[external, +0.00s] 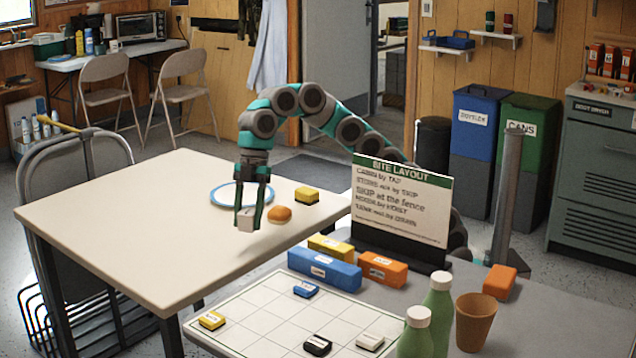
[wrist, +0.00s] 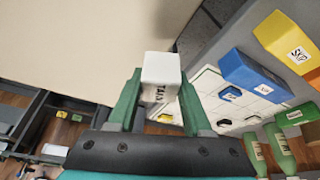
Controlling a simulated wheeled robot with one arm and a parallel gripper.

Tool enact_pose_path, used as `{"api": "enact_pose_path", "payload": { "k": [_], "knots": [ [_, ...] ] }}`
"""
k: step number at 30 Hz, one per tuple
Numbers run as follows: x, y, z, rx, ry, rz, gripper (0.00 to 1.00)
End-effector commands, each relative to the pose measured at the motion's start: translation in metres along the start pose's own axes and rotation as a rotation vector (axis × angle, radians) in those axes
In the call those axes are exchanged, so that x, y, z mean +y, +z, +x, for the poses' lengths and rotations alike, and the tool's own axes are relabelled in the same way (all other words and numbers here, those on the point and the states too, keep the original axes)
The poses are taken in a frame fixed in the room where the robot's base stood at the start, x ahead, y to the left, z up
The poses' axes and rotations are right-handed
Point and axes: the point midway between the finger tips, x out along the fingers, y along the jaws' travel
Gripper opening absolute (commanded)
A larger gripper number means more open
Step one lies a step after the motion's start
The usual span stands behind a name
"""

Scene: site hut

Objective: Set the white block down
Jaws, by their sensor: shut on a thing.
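My gripper (external: 248,222) is shut on the white block (external: 245,219), near the right-hand edge of the cream table (external: 120,235). In the wrist view the white block (wrist: 160,70) sits between the green fingers and has dark lettering on its side. The block appears held above the table; its exact height is hard to tell. Another small white block (external: 370,341) lies on the white grid board (external: 262,325), with yellow (external: 212,320), blue (external: 306,289) and black (external: 318,345) blocks.
A blue-rimmed plate (external: 228,203), an orange bun-like item (external: 280,214) and a yellow block (external: 307,195) are near my gripper. A sign (external: 402,205), larger coloured blocks, green bottles (external: 437,310) and a brown cup (external: 476,318) stand on the grey table. The cream table's left side is clear.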

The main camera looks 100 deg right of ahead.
Motion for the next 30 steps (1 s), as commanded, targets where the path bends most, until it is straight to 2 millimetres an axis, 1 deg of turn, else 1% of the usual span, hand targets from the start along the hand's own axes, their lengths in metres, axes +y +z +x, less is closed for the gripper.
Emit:
{"api": "enact_pose_path", "payload": {
  "k": [1,3,6,9,12,15,21,30],
  "knots": [
    [0.022,0.014,-0.003,0.002,0.022,0.055,0.00],
    [0.047,0.032,-0.007,0.006,0.049,0.125,0.00],
    [0.076,0.054,-0.012,0.010,0.080,0.213,0.00],
    [0.098,0.072,-0.016,0.014,0.104,0.278,0.00],
    [0.111,0.085,-0.018,0.017,0.120,0.321,0.00],
    [0.118,0.091,-0.019,0.018,0.128,0.342,0.00],
    [0.119,0.095,-0.013,0.021,0.131,0.349,0.00],
    [0.118,0.106,0.012,0.017,0.126,0.349,0.00]
  ]
}}
